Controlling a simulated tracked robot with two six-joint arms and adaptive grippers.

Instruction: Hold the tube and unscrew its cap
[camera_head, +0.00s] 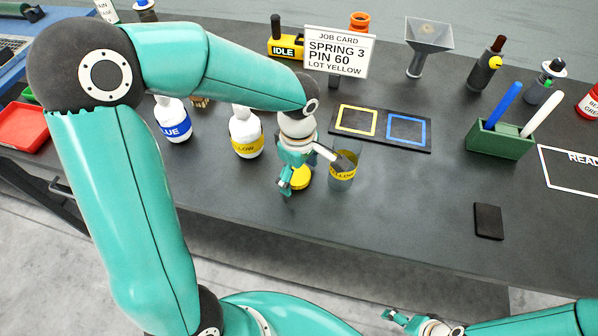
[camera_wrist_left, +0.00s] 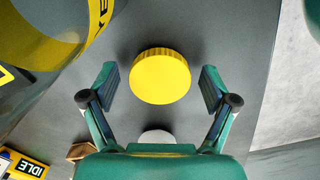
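The yellow ribbed cap (camera_head: 301,179) appears to lie on the dark bench, beside the tube (camera_head: 343,178), a clear cylinder with a yellow label. In the left wrist view the cap (camera_wrist_left: 160,77) is seen from above, and the labelled tube (camera_wrist_left: 40,55) fills the upper left corner. My left gripper (camera_head: 291,178) points down at the cap and partly hides it in the head view. Its fingers (camera_wrist_left: 159,82) are open, with a gap on each side of the cap. My right gripper (camera_head: 396,317) is at the bottom edge, away from the bench objects; its opening is unclear.
A yellow-label bottle (camera_head: 246,135) and a blue-label bottle (camera_head: 173,122) stand left of my left gripper. A mat with yellow and blue squares (camera_head: 382,146) lies behind the tube. A green holder (camera_head: 497,142) and a dark flat pad (camera_head: 488,221) are right. The bench between is clear.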

